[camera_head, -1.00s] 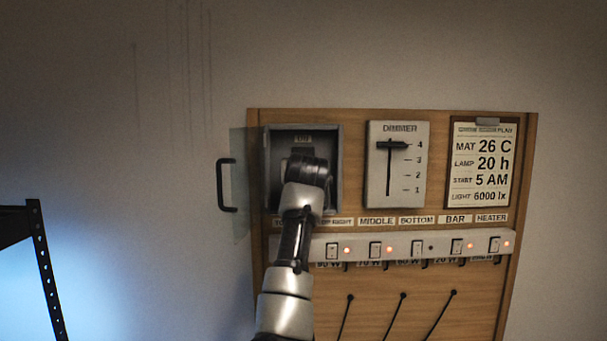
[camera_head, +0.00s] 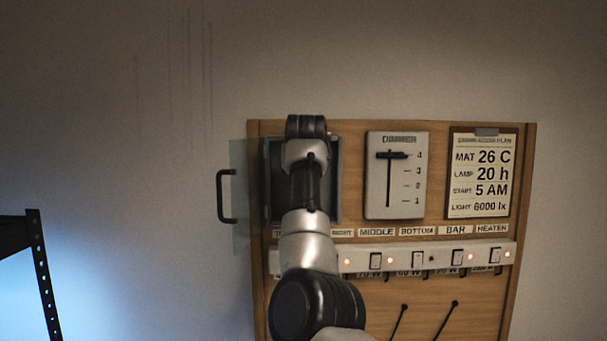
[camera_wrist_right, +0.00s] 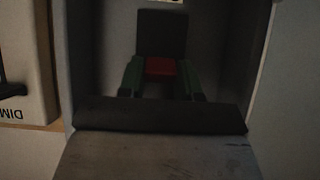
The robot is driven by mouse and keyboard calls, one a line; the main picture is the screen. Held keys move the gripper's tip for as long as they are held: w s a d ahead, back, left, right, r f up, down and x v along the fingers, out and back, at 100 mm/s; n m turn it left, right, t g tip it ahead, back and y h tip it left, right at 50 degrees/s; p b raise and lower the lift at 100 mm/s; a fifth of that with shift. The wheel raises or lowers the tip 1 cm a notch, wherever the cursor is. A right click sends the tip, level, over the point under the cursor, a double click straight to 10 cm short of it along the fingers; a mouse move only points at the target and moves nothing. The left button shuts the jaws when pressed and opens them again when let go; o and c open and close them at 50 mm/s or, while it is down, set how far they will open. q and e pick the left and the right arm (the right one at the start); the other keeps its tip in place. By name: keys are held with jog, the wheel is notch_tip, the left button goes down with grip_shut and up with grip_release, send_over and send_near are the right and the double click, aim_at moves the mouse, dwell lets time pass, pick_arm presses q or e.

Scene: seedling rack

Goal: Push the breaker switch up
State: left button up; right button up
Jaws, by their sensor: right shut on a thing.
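The breaker box (camera_head: 337,190) is a grey open-fronted box at the board's upper left. My right arm covers most of it in the head view, hiding the switch and my fingertips. The dark wrist end of my right arm is at the box's top edge. The right wrist view looks into the box upside down. There, my right gripper (camera_wrist_right: 161,72) has its two green-tinted fingers on either side of a red part, the breaker switch (camera_wrist_right: 160,67), and is shut on it. A dark block (camera_wrist_right: 162,32) lies just beyond. My left gripper is not in view.
A clear door with a dark handle (camera_head: 222,196) stands open left of the box. The dimmer (camera_head: 396,190), a plan sheet (camera_head: 481,170) and a switch strip (camera_head: 437,257) share the board. A dark rack (camera_head: 40,265) stands lower left; the wall between is clear.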

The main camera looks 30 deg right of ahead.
jog(key=o, duration=0.9)
jog(key=shift+o, duration=0.2)
jog(key=b+v, duration=0.5)
jog(key=v, duration=0.5)
jog(key=shift+s+a+r, duration=0.15)
jog(key=shift+s+r, duration=0.05)
jog(key=shift+r, duration=0.05)
